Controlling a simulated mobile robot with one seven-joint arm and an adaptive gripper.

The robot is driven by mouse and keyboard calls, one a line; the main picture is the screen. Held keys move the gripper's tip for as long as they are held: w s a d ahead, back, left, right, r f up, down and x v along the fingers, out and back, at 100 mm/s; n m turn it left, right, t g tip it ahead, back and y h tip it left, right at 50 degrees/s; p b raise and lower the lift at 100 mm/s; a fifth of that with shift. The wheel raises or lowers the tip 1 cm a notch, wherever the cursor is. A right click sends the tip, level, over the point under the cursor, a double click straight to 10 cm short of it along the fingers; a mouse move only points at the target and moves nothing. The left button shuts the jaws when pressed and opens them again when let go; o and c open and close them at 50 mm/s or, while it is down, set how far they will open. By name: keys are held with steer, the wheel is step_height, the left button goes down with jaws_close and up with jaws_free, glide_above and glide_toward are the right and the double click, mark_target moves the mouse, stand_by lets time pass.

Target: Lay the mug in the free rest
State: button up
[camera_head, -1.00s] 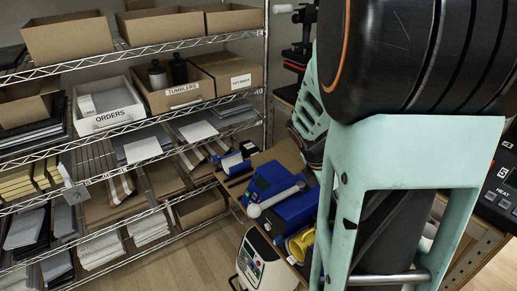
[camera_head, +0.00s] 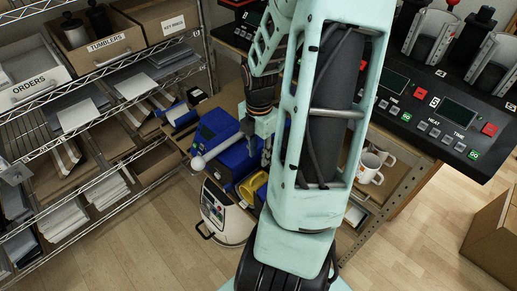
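White mugs (camera_head: 368,166), one with an orange mark, stand on a shelf under the bench, right of my arm and partly hidden by it. A yellow rounded object (camera_head: 252,186), perhaps a mug, is beside a blue machine (camera_head: 224,145) with a white-knobbed lever. My gripper (camera_head: 266,138) points down at the blue machine's right side; its fingers are small and partly hidden, so I cannot tell whether it is open or holds anything. Black press stations with pale curved parts (camera_head: 427,37) stand on the bench at upper right. I cannot tell which rest is free.
A wire shelf (camera_head: 90,78) with boxes and paper fills the left. A white device (camera_head: 222,217) stands on the floor below the blue machine. A cardboard box (camera_head: 490,235) is at right. The wooden floor (camera_head: 410,235) between is clear.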

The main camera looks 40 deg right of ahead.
mark_target(258, 174)
step_height(258, 174, down, 11)
steer(key=shift+r+b, duration=0.1)
steer(key=shift+b, duration=0.95)
jaws_close()
steer(key=shift+r+p, duration=0.25)
steer(key=shift+p, duration=0.1)
steer(key=shift+a, duration=0.15)
steer(key=s+a+b, duration=0.1)
steer(key=a+b, duration=0.1)
steer(key=a, duration=1.1)
stand_by(1.7)
steer(key=shift+a+r, duration=0.1)
steer(key=shift+r, duration=0.05)
step_height(258, 174, up, 5)
steer(key=p, duration=0.5)
stand_by(0.4)
